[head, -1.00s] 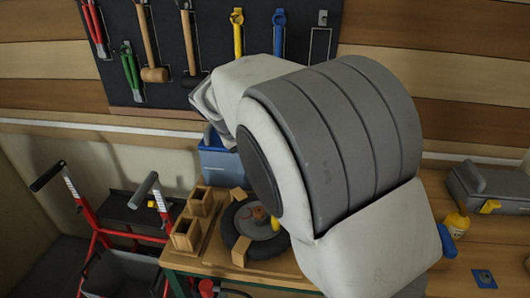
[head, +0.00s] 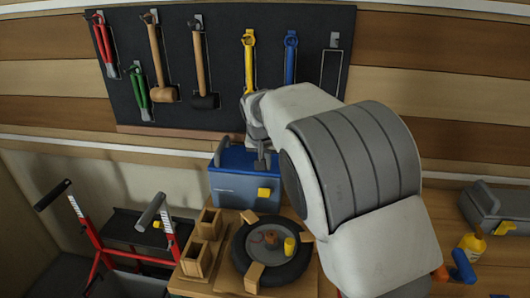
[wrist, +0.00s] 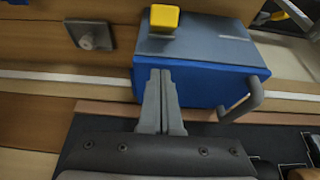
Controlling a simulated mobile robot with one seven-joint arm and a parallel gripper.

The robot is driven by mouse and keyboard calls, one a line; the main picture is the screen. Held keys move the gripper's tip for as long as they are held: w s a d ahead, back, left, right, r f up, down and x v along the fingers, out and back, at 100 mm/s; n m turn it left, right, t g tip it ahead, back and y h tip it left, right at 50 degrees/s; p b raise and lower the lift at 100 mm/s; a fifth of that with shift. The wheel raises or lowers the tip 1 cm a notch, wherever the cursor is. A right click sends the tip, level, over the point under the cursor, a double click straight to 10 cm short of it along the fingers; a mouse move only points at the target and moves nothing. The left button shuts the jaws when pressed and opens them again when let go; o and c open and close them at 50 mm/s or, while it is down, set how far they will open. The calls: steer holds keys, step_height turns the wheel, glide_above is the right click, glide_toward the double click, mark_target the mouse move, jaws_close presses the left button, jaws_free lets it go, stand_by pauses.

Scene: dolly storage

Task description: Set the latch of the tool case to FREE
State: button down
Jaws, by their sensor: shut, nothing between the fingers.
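The blue tool case (head: 232,185) stands against the back wall under the tool board, with a grey carry handle. Its yellow latch (head: 264,193) is on the front at the right; I cannot read its setting. In the wrist view the case (wrist: 205,91) fills the upper middle, with the yellow latch (wrist: 164,20) at its top. My gripper (wrist: 163,72) is shut and empty, its tips overlapping the case's near edge in that view; I cannot tell whether they touch. In the head view my gripper (head: 263,160) is over the right part of the case.
A wheel (head: 272,262) with wooden blocks lies in front of the case. A red dolly (head: 88,232) is at the left. Tools hang on the dark board (head: 225,60).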

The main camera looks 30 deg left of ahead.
mark_target(264, 196)
steer(key=shift+s+d+f, duration=0.2)
steer(key=shift+s+f, duration=0.45)
steer(key=shift+f, duration=0.25)
steer(key=shift+s+d+f, duration=0.2)
steer(key=shift+s+f, duration=0.4)
steer(key=shift+f, duration=0.25)
steer(key=shift+f+b, duration=0.2)
steer(key=shift+b, duration=0.25)
steer(key=shift+s+d+f+t+y+b, duration=0.15)
steer(key=shift+s+t+b, duration=0.25)
steer(key=shift+b, duration=0.9)
steer(key=shift+s+f+t+y+b, duration=0.15)
steer(key=shift+t+b, duration=0.35)
steer(key=shift+b, duration=0.75)
steer(key=b, duration=0.3)
steer(key=shift+s+d+f+t, duration=0.1)
steer(key=shift+s+f+t, duration=0.15)
steer(key=shift+s+t, duration=0.05)
steer(key=b, duration=0.2)
steer(key=s+f+b, duration=0.1)
steer(key=shift+s+d+b, duration=0.15)
steer(key=shift+d+b, duration=0.1)
steer(key=shift+b, duration=0.1)
steer(key=shift+f, duration=0.1)
steer(key=shift+s+f, duration=0.2)
steer(key=shift+f, duration=0.05)
steer(key=shift+w+r, duration=0.1)
